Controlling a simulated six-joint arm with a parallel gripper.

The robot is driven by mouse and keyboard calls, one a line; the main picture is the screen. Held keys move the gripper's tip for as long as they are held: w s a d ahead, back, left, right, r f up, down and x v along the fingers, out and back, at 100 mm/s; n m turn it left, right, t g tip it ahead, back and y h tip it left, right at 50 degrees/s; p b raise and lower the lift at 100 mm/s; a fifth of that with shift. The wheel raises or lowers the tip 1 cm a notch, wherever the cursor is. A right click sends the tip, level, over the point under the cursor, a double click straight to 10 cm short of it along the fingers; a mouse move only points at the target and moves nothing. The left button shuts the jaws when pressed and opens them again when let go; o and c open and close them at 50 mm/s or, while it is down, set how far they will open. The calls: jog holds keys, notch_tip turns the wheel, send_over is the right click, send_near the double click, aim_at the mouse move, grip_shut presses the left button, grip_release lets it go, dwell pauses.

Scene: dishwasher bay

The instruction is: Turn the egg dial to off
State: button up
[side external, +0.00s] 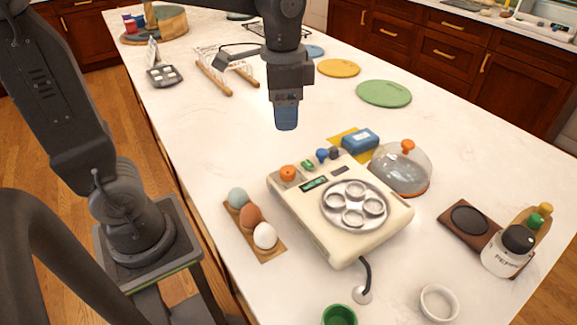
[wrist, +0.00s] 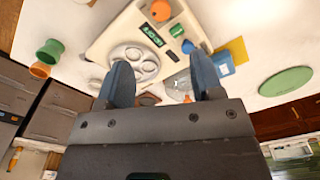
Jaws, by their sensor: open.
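A cream egg cooker (side external: 340,215) stands on the white counter, with a round metal tray (side external: 353,205) of several ring-shaped egg holders. The orange dial also shows at the top of the wrist view (wrist: 160,10). My gripper (side external: 286,120) hangs above and behind the controls, apart from them. In the wrist view its blue fingers (wrist: 163,78) are spread and empty.
An egg holder (side external: 262,245) with three eggs sits left of the cooker. A cord, green cup (side external: 340,315) and white bowl (side external: 439,302) are in front.

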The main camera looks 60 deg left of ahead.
aim_at(288, 169)
jog(key=f, duration=1.4)
jog(key=shift+w, duration=0.25)
jog(key=c, duration=0.9)
